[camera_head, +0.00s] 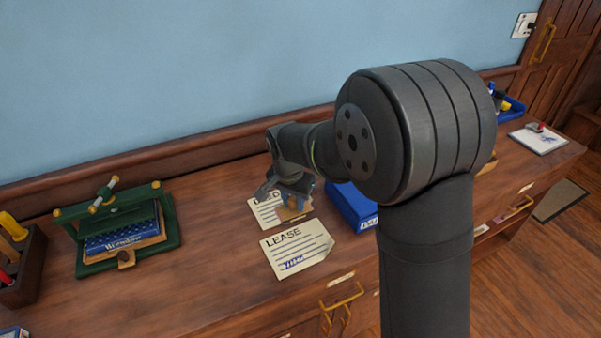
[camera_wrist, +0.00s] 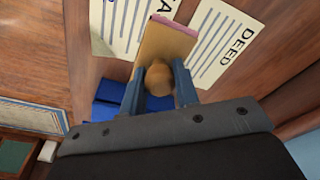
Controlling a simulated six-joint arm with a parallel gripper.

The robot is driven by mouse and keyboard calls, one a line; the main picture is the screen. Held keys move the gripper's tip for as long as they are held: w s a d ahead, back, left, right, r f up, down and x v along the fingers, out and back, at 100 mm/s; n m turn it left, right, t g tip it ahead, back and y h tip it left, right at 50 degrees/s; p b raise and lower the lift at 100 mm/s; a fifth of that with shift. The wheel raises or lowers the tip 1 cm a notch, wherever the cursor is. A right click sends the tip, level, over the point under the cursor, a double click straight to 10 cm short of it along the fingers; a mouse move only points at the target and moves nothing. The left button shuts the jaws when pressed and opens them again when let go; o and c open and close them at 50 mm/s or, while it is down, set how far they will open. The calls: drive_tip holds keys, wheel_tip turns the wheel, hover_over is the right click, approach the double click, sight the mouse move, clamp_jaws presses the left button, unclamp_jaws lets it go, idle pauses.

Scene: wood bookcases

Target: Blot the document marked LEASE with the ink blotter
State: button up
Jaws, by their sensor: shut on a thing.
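The ink blotter (camera_wrist: 165,45), a tan wooden block with a round knob and a pinkish edge, is held by its knob between the blue fingers of my gripper (camera_wrist: 159,68). In the head view my gripper (camera_head: 291,195) and the blotter (camera_head: 292,212) are over the right part of the DEED sheet (camera_head: 264,210). Whether the blotter touches paper is unclear. The LEASE document (camera_head: 297,247) lies just in front, with printed lines and a blue ink signature. In the wrist view LEASE (camera_wrist: 122,25) is partly hidden by the blotter, and DEED (camera_wrist: 222,42) is beside it.
A blue box (camera_head: 352,207) stands right of the papers, partly behind my arm. A green press (camera_head: 125,230) holding a blue book and a wooden tool holder (camera_head: 22,265) stand at left. A clipboard (camera_head: 538,139) lies at far right. The desk between press and papers is clear.

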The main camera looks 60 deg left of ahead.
drive_tip(key=s+d+f, duration=0.1)
drive_tip(key=s+d, duration=0.3)
drive_tip(key=d, duration=0.4)
drive_tip(key=shift+w+d+f, duration=0.1)
drive_tip(key=shift+d+f, duration=0.05)
drive_tip(key=shift+f, duration=1.5)
drive_tip(key=shift+d+f, duration=0.1)
drive_tip(key=shift+f, duration=1.5)
drive_tip(key=shift+d+f, duration=0.1)
drive_tip(key=shift+f, duration=0.55)
wheel_tip(320, 180, up, 7)
idle(0.4)
